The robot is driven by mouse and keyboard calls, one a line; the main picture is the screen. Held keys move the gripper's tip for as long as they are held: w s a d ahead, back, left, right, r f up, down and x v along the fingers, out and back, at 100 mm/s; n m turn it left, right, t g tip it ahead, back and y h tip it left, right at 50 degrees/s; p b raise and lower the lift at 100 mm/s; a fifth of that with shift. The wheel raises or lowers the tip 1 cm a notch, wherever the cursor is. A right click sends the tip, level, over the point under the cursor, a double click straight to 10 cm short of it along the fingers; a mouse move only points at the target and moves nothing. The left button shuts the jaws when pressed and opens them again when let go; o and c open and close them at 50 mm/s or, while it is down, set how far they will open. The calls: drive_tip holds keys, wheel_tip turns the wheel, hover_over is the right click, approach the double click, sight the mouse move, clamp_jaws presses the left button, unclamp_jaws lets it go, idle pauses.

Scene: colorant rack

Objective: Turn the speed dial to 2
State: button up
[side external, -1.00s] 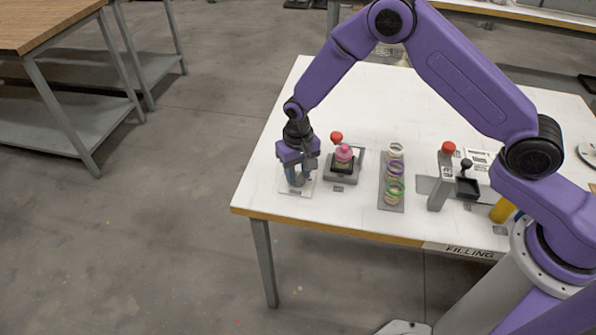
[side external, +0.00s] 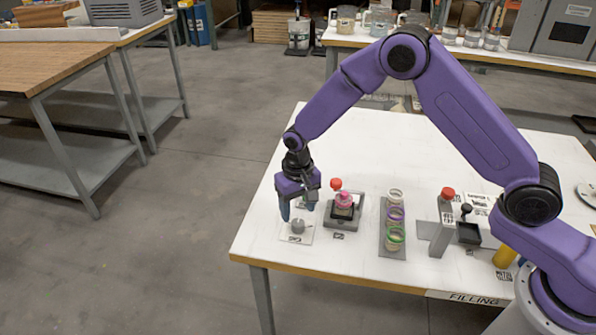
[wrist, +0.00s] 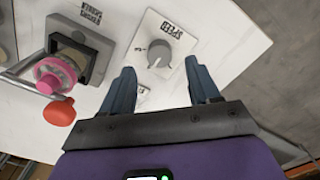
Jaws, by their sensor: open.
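The speed dial (side external: 298,227) is a round grey knob on a white square plate at the table's near left corner. It also shows in the wrist view (wrist: 159,53), with the word SPEED printed on the plate beside it. A pale pointer mark seems to show on the knob, but I cannot read its setting for certain. My gripper (side external: 299,208) is open and empty, pointing down just above the dial. In the wrist view my gripper's two blue fingers (wrist: 159,68) stand apart on either side below the knob, not touching it.
Right of the dial is a grey press-like device (side external: 341,216) with a pink part and a red ball handle (side external: 336,184). Beyond it are a rack of ringed jars (side external: 392,254) and a grey stand with a red knob (side external: 448,194). The table's left edge is close.

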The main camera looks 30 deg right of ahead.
sight(298, 223)
wheel_tip(298, 223, up, 13)
idle(0.3)
idle(0.4)
drive_tip(key=s+d+r+n, duration=0.1)
drive_tip(key=s+d+n, duration=0.3)
drive_tip(key=s, duration=0.7)
drive_tip(key=s+d+r+n, duration=0.2)
drive_tip(key=s+d+n, duration=0.3)
drive_tip(key=s, duration=0.6)
drive_tip(key=s+d+r+n, duration=0.2)
drive_tip(key=s+d+n, duration=0.2)
drive_tip(key=s, duration=0.7)
drive_tip(key=d, duration=0.2)
drive_tip(key=shift+s+d, duration=0.25)
drive_tip(key=shift+d, duration=0.05)
